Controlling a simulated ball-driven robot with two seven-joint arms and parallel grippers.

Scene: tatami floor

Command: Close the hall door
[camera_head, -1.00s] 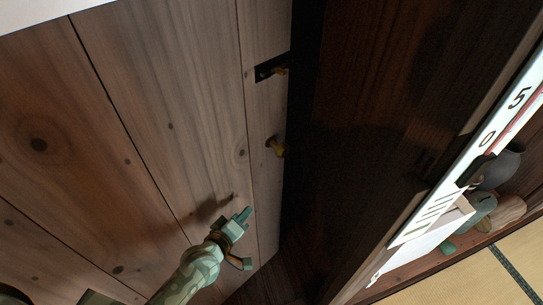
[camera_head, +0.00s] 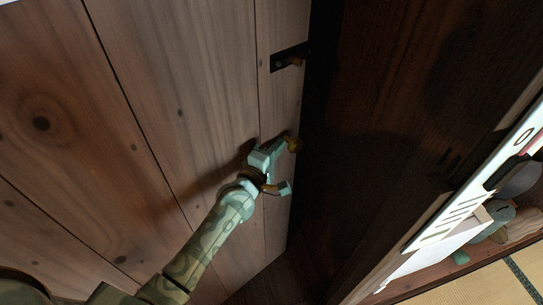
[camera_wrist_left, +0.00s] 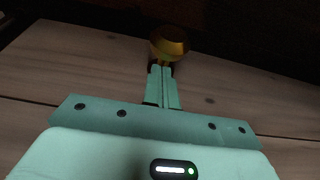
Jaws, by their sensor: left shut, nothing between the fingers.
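The hall door (camera_head: 190,110) is a pale plank door filling the left of the head view, with a dark strip along its right edge. A brass knob (camera_head: 294,145) sits near that edge, below a black latch plate (camera_head: 287,58) with a brass piece. My left gripper (camera_head: 279,149) is shut and empty, its fingertips right at the knob. In the left wrist view the shut fingers (camera_wrist_left: 163,85) point at the knob (camera_wrist_left: 169,42), which shows just beyond their tips. I cannot tell whether they touch. My right gripper is out of view.
A dark wooden panel (camera_head: 400,110) stands right of the door's edge. Further right are a white board with printed marks (camera_head: 462,215), a shelf with grey and green objects (camera_head: 497,220), and tatami floor (camera_head: 490,280).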

